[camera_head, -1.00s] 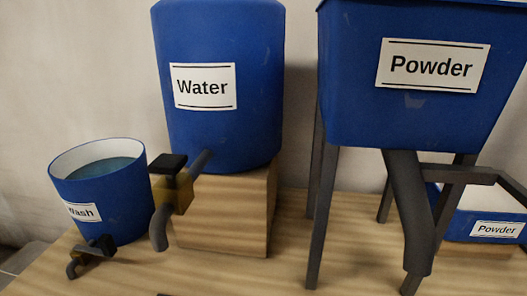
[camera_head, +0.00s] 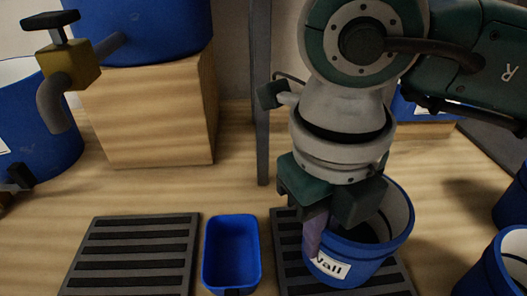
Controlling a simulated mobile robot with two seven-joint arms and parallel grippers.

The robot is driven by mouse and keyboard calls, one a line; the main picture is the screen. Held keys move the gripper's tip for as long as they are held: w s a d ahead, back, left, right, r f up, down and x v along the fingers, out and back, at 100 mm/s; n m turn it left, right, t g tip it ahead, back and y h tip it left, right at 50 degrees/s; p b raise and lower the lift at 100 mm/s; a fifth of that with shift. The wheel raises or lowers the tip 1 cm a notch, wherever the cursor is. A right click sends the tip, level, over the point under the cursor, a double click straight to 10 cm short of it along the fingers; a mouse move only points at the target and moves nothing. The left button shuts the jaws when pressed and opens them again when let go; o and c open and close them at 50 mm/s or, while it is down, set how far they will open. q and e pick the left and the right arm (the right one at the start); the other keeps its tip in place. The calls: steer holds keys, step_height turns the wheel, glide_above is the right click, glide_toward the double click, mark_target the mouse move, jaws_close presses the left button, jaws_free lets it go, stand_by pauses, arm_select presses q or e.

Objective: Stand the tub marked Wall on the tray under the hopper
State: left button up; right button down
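The blue tub marked Wall (camera_head: 342,271) is at the lower right of the middle, with a white inside and a white label. It is over the right dark slatted tray (camera_head: 289,232); whether its base touches the slats cannot be told. My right gripper (camera_head: 318,225) comes down from above at the tub's left rim. One finger is outside the wall above the label and the other side is at the tub's mouth, so it appears shut on the rim. The hopper's body is out of view; a grey leg (camera_head: 261,100) shows behind. My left gripper is not in view.
Another slatted tray (camera_head: 90,252) lies at the left, with a small blue bin (camera_head: 232,219) between the two trays. A wooden block (camera_head: 150,115) bears the water tank with its tap (camera_head: 68,68). More blue tubs (camera_head: 500,272) stand at the right edge.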

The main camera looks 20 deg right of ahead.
steer(key=c, duration=1.1)
jaws_free()
steer(key=r+p, duration=0.1)
steer(key=r, duration=0.3)
steer(key=r+p, duration=0.1)
steer(key=r, duration=0.3)
steer(key=r+p, duration=0.2)
steer(key=r, duration=0.2)
steer(key=shift+a, duration=0.3)
